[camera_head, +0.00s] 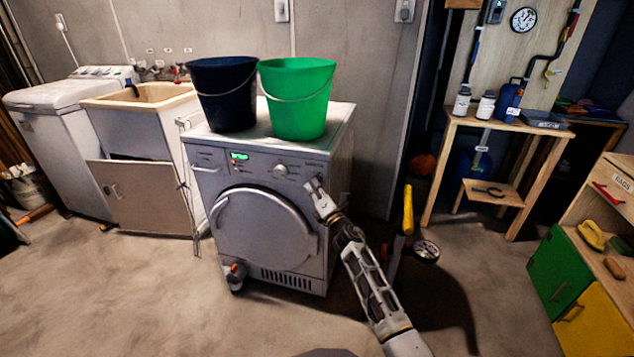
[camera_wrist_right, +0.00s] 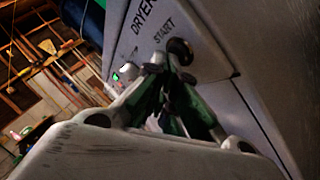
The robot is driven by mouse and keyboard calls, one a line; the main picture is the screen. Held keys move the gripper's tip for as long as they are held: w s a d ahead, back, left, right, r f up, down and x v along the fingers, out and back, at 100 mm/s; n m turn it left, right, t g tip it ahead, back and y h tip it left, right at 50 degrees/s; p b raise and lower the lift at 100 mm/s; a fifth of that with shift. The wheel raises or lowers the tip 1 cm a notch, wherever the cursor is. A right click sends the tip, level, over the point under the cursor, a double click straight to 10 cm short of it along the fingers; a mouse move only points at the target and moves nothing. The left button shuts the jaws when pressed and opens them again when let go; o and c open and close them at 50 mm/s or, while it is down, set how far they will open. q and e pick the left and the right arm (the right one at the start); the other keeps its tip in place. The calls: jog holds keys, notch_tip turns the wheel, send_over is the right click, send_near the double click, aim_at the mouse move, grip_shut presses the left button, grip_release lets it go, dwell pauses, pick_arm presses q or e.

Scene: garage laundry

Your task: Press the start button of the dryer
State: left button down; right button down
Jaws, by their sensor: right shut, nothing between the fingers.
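The dryer (camera_head: 262,225) is a grey-white front-loading machine in the middle of the head view, with a round door, a lit green display (camera_head: 239,156) and a dial (camera_head: 281,170). My right gripper (camera_head: 314,186) is at the right end of its control panel, with its fingers together and empty. In the right wrist view the dark round start button (camera_wrist_right: 181,50) sits beside the word START. The fingertips (camera_wrist_right: 163,62) of my right gripper are very close to it; I cannot tell whether they touch. The button is not distinguishable in the head view. My left gripper is out of view.
A dark blue bucket (camera_head: 226,95) and a green bucket (camera_head: 297,98) stand on the dryer. A sink cabinet (camera_head: 150,140) is to its left. A wooden table (camera_head: 500,122) with bottles stands at the right. Floor in front is mostly clear.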

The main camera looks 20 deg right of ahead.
jog(key=shift+s+a, duration=0.45)
jog(key=shift+s, duration=0.25)
dwell(0.3)
jog(key=shift+s+a+p, duration=0.3)
jog(key=shift+s+a, duration=0.4)
jog(key=shift+s, duration=0.35)
jog(key=shift+s+a+p, duration=0.25)
jog(key=shift+s+a, duration=0.45)
jog(key=shift+s, duration=0.3)
